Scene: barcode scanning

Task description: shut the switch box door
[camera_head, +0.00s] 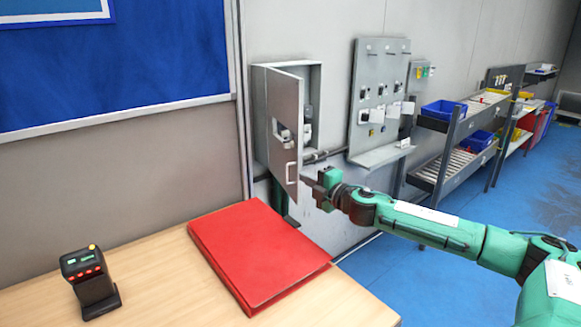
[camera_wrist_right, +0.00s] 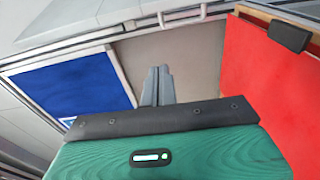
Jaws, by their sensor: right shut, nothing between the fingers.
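The grey switch box (camera_head: 314,82) is on the wall, with switches visible inside. Its door (camera_head: 284,95) stands ajar, swung out from the box, with a handle (camera_head: 291,173) near its lower edge. My right gripper (camera_head: 306,181) is shut and empty, just right of the handle at the door's lower free edge. Whether it touches the door cannot be told. In the right wrist view the closed fingers (camera_wrist_right: 157,86) point up toward the door's edge and the handle (camera_wrist_right: 183,16), with nothing between them. My left gripper is not in view.
A wooden table (camera_head: 160,275) in front holds a red folder (camera_head: 258,250) and a black handheld device (camera_head: 88,280). A panel with small parts (camera_head: 378,75) hangs right of the box. Shelves with blue bins (camera_head: 443,110) stand farther right. Blue floor lies open at right.

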